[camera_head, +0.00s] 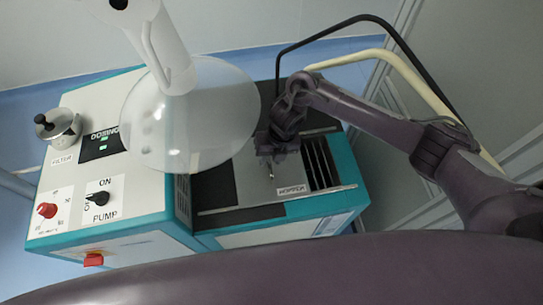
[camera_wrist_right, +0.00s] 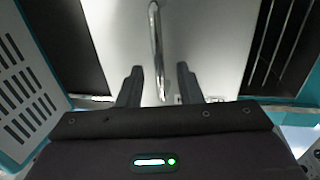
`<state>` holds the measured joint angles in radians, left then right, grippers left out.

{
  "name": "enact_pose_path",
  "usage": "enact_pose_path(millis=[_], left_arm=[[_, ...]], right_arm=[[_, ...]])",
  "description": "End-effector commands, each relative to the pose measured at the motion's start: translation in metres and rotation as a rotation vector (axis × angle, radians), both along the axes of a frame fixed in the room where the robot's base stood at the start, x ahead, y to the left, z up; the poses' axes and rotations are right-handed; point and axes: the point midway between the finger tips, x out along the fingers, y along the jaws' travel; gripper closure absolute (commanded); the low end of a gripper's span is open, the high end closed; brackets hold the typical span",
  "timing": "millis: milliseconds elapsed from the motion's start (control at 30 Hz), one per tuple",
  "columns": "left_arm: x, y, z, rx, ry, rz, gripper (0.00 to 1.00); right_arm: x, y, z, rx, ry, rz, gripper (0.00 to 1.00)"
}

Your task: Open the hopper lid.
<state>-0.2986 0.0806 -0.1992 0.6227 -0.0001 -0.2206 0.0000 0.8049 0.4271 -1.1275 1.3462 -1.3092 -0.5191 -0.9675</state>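The hopper lid (camera_head: 256,187) is a flat grey panel on top of the teal and white machine, next to a "HOPPER" label (camera_head: 293,190). It looks closed. A metal bar handle (camera_head: 271,172) stands on it, mostly hidden by my gripper in the head view. My right gripper (camera_head: 273,163) is over the lid. In the right wrist view, the right gripper's two fingers (camera_wrist_right: 159,76) are apart, with the handle (camera_wrist_right: 156,45) between them. I cannot tell whether either finger touches it. The grey lid (camera_wrist_right: 200,45) fills the middle of that view. My left gripper is not in view.
A translucent round hood (camera_head: 190,115) on a white arm hangs left of the lid. The control box (camera_head: 130,200) with pump switch, red knob and filter pot stands at left. Black and cream hoses (camera_head: 415,80) curve behind my right arm. Dark slots (camera_head: 320,163) lie right of the lid.

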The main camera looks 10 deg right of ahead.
Motion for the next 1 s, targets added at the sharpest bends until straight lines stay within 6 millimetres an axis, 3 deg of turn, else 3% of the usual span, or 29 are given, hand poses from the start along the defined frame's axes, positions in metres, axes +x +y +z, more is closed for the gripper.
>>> enact_pose_path(millis=[267, 567, 700, 1000], left_arm=[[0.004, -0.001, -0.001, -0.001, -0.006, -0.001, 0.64], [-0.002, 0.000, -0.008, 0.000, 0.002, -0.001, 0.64], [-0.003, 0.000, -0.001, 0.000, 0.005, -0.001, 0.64], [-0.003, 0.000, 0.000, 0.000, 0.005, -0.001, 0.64]], right_arm=[[0.001, -0.002, 0.005, 0.000, -0.001, 0.001, 0.68], [0.002, -0.011, 0.053, -0.001, -0.005, 0.002, 0.68], [0.002, -0.015, 0.072, -0.001, -0.004, 0.000, 0.68], [0.000, -0.016, 0.076, 0.000, 0.001, -0.001, 0.68]])
